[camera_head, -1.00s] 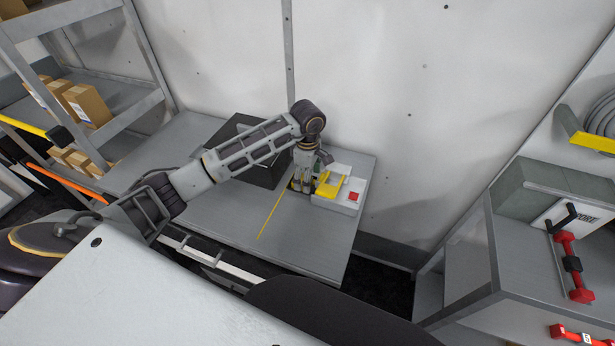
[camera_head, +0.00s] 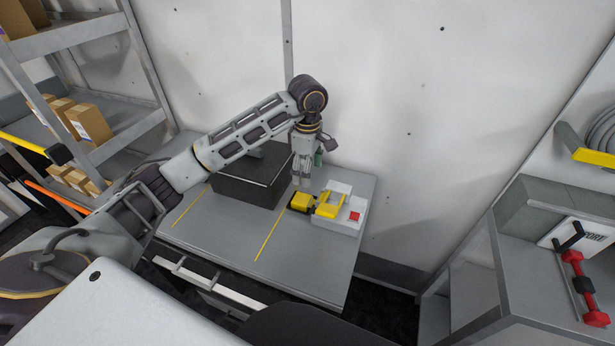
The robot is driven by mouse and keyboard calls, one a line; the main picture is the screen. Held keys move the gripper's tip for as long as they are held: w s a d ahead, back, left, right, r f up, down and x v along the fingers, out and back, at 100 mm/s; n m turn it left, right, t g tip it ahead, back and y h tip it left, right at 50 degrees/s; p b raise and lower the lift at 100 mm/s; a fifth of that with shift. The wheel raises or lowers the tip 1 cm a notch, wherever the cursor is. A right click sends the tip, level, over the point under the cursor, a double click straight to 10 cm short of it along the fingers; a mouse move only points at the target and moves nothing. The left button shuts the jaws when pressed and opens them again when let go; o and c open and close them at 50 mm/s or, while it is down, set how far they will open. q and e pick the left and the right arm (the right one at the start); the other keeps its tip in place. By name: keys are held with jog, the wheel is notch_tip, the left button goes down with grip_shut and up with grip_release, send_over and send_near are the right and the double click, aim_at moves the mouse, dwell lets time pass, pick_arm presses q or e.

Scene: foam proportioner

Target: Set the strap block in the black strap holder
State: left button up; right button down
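A yellow block (camera_head: 303,201) sits on the grey table at the left side of a white unit, with black parts showing around it. I cannot tell whether this is the strap block, or whether the black parts are the strap holder. My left gripper (camera_head: 302,182) points down just behind and above the yellow block, apparently apart from it. Its fingers are too small to show whether they are open or shut. My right gripper is out of view.
The white unit (camera_head: 339,222) carries a yellow part (camera_head: 329,206) and a red square (camera_head: 354,216). A black box (camera_head: 240,188) stands left of my gripper. A small green object (camera_head: 318,158) is behind it. The table (camera_head: 300,270) is clear in front.

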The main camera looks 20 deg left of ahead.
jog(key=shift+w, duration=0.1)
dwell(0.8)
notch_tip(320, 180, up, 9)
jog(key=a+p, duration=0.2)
jog(key=p, duration=0.7)
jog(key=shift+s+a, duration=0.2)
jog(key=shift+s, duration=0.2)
